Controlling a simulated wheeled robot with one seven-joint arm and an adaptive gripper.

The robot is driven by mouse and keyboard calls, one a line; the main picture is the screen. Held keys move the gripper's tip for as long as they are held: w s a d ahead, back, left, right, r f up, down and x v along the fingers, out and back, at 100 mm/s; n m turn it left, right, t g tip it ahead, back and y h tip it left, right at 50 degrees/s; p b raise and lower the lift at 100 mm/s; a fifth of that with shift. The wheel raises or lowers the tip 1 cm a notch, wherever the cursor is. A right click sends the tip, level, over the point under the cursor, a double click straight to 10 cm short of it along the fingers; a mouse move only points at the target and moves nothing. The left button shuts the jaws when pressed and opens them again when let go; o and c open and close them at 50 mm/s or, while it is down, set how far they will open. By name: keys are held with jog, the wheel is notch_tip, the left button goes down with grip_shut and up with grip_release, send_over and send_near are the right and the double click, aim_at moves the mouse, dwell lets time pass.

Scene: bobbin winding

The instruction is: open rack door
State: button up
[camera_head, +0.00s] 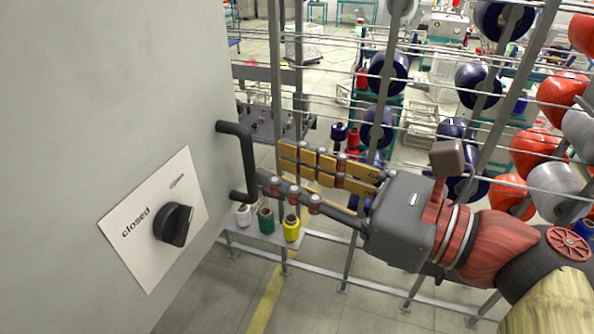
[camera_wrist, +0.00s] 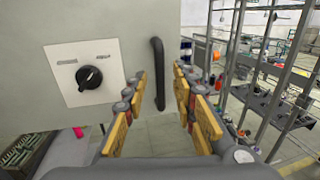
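The rack door (camera_head: 110,80) is a large grey panel filling the left of the head view; it also shows in the wrist view (camera_wrist: 110,22). It carries a black bar handle (camera_head: 243,150) near its right edge. In the wrist view the upright handle (camera_wrist: 158,75) appears between my fingertips. My gripper (camera_head: 272,168) is open and empty, its yellow-padded fingers close to the handle's lower part. I cannot tell whether they touch it. A black rotary knob (camera_head: 173,224) sits on a white plate (camera_head: 136,232) marked "closed", left of the handle.
Metal posts and wires of a frame (camera_head: 383,80) stand behind my arm, with blue, red and grey bobbins (camera_head: 535,150). White, green and yellow thread spools (camera_head: 291,228) stand on a low shelf below my gripper. Open floor (camera_head: 215,295) lies at the bottom.

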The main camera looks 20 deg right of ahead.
jog(key=shift+s+d, duration=0.35)
jog(key=shift+s, duration=0.05)
dwell(0.5)
jog(key=s+d+f+n+g+h+b, duration=0.15)
jog(key=d+f+n+h, duration=0.35)
jog(key=f, duration=0.6)
jog(key=d+f+n+g+h+b, duration=0.35)
jog(key=f+n, duration=0.35)
jog(key=f, duration=0.3)
jog(key=d+f+n+g+h+b, duration=0.1)
jog(key=d+f+n+h+b, duration=0.15)
jog(key=d+f+n, duration=0.6)
notch_tip(320, 180, down, 10)
jog(key=a+n+g+h+b, duration=0.1)
jog(key=n+h+b, duration=0.25)
jog(key=b, duration=0.25)
jog(key=w+a+f+n+y+b, duration=0.1)
jog(key=a+f+n+y+b, duration=0.1)
jog(key=a+f+n+b, duration=0.1)
notch_tip(320, 180, down, 2)
jog(key=a+b, duration=0.1)
jog(key=a, duration=0.2)
jog(key=shift+f, duration=0.25)
